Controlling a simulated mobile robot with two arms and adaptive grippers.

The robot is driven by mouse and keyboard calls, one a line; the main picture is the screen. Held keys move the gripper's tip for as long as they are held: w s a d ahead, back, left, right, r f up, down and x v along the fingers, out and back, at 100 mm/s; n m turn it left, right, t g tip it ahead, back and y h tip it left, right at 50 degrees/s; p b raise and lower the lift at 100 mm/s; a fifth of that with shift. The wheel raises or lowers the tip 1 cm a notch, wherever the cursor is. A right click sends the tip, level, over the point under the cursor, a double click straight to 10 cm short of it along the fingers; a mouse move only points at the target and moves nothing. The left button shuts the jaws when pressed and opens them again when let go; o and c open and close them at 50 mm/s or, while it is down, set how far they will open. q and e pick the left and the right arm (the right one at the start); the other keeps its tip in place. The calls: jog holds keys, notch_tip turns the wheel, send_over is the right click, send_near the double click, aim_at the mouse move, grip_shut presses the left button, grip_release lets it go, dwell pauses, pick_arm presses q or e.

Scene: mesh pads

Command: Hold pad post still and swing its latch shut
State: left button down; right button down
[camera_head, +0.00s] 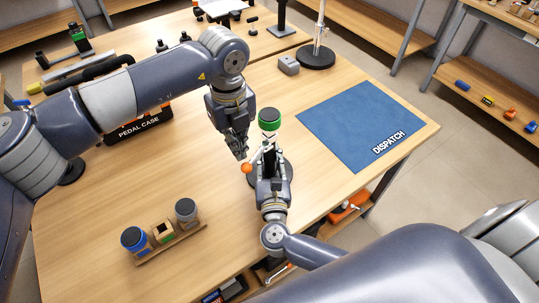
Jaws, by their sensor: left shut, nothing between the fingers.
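The pad post stands upright on the wooden table, its green-ringed, dark-topped head (270,117) showing above my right gripper (268,147). Its dark round base (286,169) shows partly behind that gripper. My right gripper covers the post's shaft from the near side, and its finger gap is hidden. An orange ball knob (246,168), seemingly on the latch, sticks out left of the post. My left gripper (241,154) points down just above and left of the knob, shut and empty. I cannot tell whether it touches the knob. The rest of the latch is hidden.
A blue DISPATCH mat (346,118) lies empty at right. A wooden rack (174,243) with small pads stands front left. The PEDAL CASE (138,131) is partly behind my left arm. A grey block (288,65) and black round stand (315,58) are at the back.

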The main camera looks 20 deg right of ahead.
jog(key=shift+s+f, duration=0.15)
jog(key=shift+f, duration=0.3)
pick_arm(q)
jog(key=c, duration=1.9)
grip_release()
notch_tip(320, 180, up, 12)
pick_arm(e)
jog(key=c, duration=1.6)
grip_release()
jog(key=shift+r, duration=0.1)
jog(key=o, duration=0.4)
jog(key=shift+w+r, duration=0.1)
jog(key=shift+w, duration=0.1)
jog(key=shift+s, duration=0.1)
